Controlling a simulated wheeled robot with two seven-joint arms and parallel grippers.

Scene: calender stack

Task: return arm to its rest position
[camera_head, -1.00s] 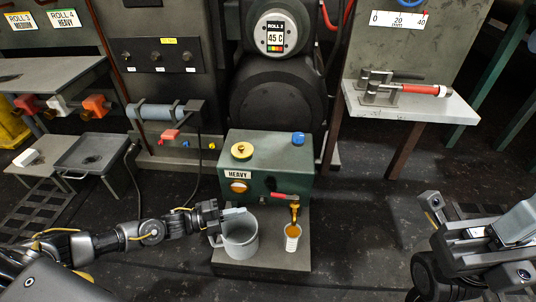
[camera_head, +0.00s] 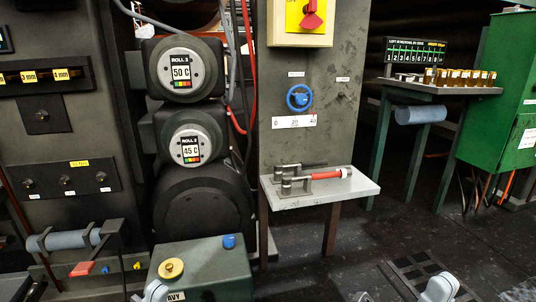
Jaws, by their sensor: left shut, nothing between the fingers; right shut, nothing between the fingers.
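My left gripper (camera_head: 156,291) shows only as a light grey tip at the bottom edge, in front of the green box (camera_head: 205,265). It is shut and appears empty. My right gripper (camera_head: 438,288) shows as a light grey tip at the bottom right, over the dark floor. It is shut with nothing seen in it. Most of both arms is below the picture. The grey mug and the small cup are out of view.
Dark rolls with a "45 C" gauge (camera_head: 190,148) stand behind the box. A table (camera_head: 425,90) with small jars and a green cabinet (camera_head: 510,110) stand at the right. Open floor lies between.

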